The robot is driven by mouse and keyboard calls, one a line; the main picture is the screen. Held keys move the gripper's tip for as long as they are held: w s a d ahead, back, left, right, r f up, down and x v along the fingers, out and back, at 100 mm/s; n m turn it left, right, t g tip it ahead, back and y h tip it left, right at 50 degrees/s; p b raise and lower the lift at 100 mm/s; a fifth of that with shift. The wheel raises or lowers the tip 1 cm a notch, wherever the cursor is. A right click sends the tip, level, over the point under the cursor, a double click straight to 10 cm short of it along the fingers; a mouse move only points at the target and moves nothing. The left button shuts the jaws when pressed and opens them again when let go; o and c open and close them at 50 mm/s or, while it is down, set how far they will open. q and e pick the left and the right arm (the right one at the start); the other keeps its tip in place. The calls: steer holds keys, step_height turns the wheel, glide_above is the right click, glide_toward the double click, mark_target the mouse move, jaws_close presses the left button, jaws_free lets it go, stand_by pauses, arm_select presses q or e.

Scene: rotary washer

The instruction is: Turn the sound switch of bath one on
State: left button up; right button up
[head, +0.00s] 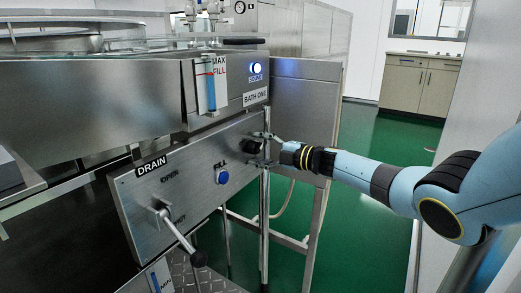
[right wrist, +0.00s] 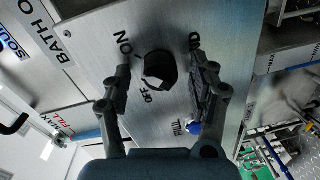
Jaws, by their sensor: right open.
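A black rotary switch knob (head: 254,154) is on the front panel below the BATH ONE label (head: 255,97). In the right wrist view the knob (right wrist: 160,68) has ON printed to its upper left and OFF below it; a pale mark on it faces the OFF side. My right gripper (head: 258,149) is open, with a finger on either side of the knob and gaps between in the right wrist view. A lit blue light (head: 256,68) labelled SOUND sits above the BATH ONE label. My left gripper is not in view.
A blue FILL button (head: 222,177) and a DRAIN lever with a black ball end (head: 199,258) are on the same panel, left of the knob. A MAX FILL gauge (head: 211,87) is above. Metal frame legs stand below; green floor (head: 370,140) is open to the right.

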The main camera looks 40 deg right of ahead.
steer(key=shift+s, duration=0.1)
steer(key=v, duration=1.1)
steer(key=shift+s+d, duration=0.25)
steer(key=shift+s, duration=0.1)
steer(key=s+a+f+m+g+h, duration=0.15)
steer(key=s+f+m, duration=0.25)
steer(key=s+f, duration=0.45)
steer(key=s+a+f+m+g+h, duration=0.1)
steer(key=s+a+f+m+h, duration=0.15)
steer(key=s+f, duration=0.65)
steer(key=s+a+f+m+g+h, duration=0.2)
steer(key=s+f+m, duration=0.25)
steer(key=f, duration=0.95)
steer(key=s+a+f+m+g, duration=0.3)
steer(key=s+f, duration=0.2)
steer(key=s, duration=0.6)
steer(key=s+a+f+m+g, duration=0.2)
steer(key=s+a+f+g, duration=0.1)
steer(key=s, duration=0.8)
steer(key=s+a+f+m+g+h, duration=0.1)
steer(key=s+a+f+m+g, duration=0.2)
steer(key=s, duration=0.8)
step_height(320, 180, down, 5)
steer(key=shift+s+a+r+m+g, duration=0.1)
steer(key=shift+s+a+m+g, duration=0.2)
steer(key=shift+g, duration=0.65)
